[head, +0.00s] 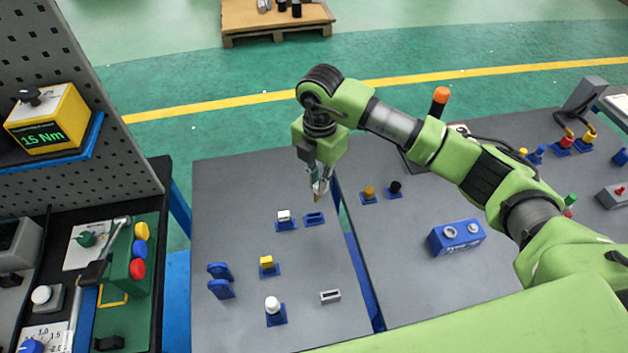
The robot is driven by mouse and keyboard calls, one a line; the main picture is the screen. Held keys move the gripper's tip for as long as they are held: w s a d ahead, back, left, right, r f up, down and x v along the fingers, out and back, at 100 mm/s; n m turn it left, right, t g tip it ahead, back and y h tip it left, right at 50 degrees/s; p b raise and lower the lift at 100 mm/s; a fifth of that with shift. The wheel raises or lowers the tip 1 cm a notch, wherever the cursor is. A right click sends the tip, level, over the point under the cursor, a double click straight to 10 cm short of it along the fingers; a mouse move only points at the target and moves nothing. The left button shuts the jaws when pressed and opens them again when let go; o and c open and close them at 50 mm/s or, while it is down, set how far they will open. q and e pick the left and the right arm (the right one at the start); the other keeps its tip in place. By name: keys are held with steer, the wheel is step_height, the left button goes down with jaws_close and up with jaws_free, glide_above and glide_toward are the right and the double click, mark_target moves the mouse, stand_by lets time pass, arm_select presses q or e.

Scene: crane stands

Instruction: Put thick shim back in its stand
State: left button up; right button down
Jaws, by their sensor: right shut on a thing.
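My right gripper (319,188) points down over the left grey table. It is shut on a small thin piece that looks like the thick shim; the fingers hide most of it. Just below the fingertips is a low blue stand (314,219) with a dark, empty-looking slot. The gripper appears to be above this stand and apart from it. My left gripper is not in view.
Close by are a blue stand with a white-topped piece (285,219), a yellow piece (267,262) in a stand, a white knob (272,304), blue upright plates (220,271) and a grey slotted block (330,296). A gap separates the two tables.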

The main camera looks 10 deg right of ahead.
steer(key=m, duration=0.2)
steer(key=f+m, duration=0.1)
steer(key=m, duration=0.2)
steer(key=w+a+f+m, duration=0.1)
steer(key=m, duration=0.1)
steer(key=shift+m, duration=0.4)
steer(key=b, duration=0.4)
glide_above(314, 218)
steer(key=shift+w+d+f, duration=0.1)
steer(key=shift+w+f, duration=0.15)
steer(key=shift+f, duration=1.25)
steer(key=shift+w+f, duration=0.2)
steer(key=shift+f, duration=1.25)
steer(key=shift+f, duration=0.15)
steer(key=shift+f+b, duration=0.95)
steer(key=shift+f, duration=0.7)
steer(key=c, duration=2)
jaws_free()
steer(key=shift+r, duration=0.1)
